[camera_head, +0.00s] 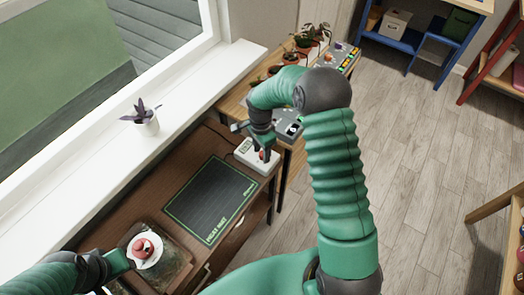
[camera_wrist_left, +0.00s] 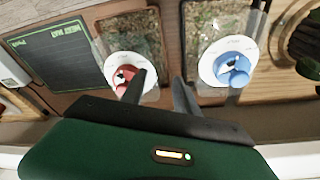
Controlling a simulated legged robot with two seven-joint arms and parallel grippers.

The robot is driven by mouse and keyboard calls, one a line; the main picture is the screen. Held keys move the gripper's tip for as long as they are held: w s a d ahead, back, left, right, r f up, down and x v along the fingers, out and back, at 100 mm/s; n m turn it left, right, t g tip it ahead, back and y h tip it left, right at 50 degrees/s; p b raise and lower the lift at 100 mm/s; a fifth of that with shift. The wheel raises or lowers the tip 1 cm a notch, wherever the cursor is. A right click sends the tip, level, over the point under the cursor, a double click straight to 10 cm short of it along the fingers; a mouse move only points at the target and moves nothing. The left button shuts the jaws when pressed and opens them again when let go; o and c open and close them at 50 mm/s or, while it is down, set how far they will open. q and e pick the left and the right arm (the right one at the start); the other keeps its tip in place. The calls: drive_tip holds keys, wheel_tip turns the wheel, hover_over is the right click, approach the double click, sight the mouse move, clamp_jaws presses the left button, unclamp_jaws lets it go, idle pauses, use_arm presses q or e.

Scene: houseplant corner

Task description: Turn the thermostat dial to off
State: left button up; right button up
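A white box (camera_head: 243,157), which looks like the thermostat, sits at the far end of the brown table. A small red part (camera_head: 262,155), apparently its dial, shows just under my right gripper (camera_head: 263,145). The gripper points down at it and hides part of it; I cannot tell whether the fingers touch or grip it. The dial's marks are too small to read. My left gripper (camera_wrist_left: 160,88) is open and empty, its two dark fingers apart. It is near a red knob on a white disc (camera_wrist_left: 127,72), also in the head view (camera_head: 145,249).
A black heat mat (camera_head: 211,198) lies between the white box and the red knob. A blue knob on a white disc (camera_wrist_left: 232,68) is right of the red one in the wrist view. A potted plant (camera_head: 146,123) stands on the white sill. A grey device (camera_head: 288,124) is beyond the box.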

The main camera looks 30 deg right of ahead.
drive_tip(key=c, duration=0.5)
drive_tip(key=shift+d, duration=0.15)
clamp_jaws()
